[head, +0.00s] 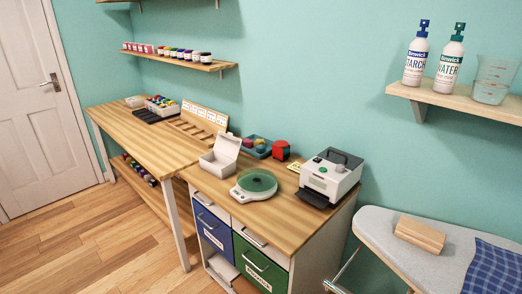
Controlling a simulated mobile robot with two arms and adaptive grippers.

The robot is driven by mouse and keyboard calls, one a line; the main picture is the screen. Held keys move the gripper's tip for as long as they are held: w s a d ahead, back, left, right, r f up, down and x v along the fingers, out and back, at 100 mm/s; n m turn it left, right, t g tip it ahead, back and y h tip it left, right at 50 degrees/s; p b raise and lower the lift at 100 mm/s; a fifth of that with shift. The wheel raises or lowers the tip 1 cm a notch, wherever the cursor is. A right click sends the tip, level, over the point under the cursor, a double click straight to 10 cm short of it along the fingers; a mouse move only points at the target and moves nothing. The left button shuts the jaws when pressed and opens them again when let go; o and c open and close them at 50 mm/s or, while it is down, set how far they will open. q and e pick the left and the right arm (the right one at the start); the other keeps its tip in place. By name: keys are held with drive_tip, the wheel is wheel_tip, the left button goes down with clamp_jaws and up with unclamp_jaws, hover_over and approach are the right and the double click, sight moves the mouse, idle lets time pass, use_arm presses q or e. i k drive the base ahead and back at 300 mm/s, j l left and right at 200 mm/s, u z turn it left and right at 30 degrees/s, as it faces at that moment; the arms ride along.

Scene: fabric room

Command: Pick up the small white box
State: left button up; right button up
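A small white box (218,163) with its lid raised stands on the wooden worktop, left of the middle of the head view. It is upright, behind and left of a white scale with a green round pan (257,183). The inside of the box is mostly hidden. Neither of my grippers is in view.
A white and black machine (329,178) stands at the right of the worktop, with a red object (281,150) and a blue tray (257,147) behind. Blue (214,232) and green (259,264) drawers sit below. An ironing board (425,250) is at right. The wooden floor at left is clear.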

sight(221, 165)
drive_tip(key=z, duration=0.45)
drive_tip(key=i+j+z, duration=0.25)
drive_tip(key=j, duration=0.15)
drive_tip(key=i+j+z, duration=0.1)
drive_tip(key=j+z, duration=0.2)
drive_tip(key=i+j+z, duration=0.1)
drive_tip(key=j+z, duration=0.15)
drive_tip(key=j, duration=0.25)
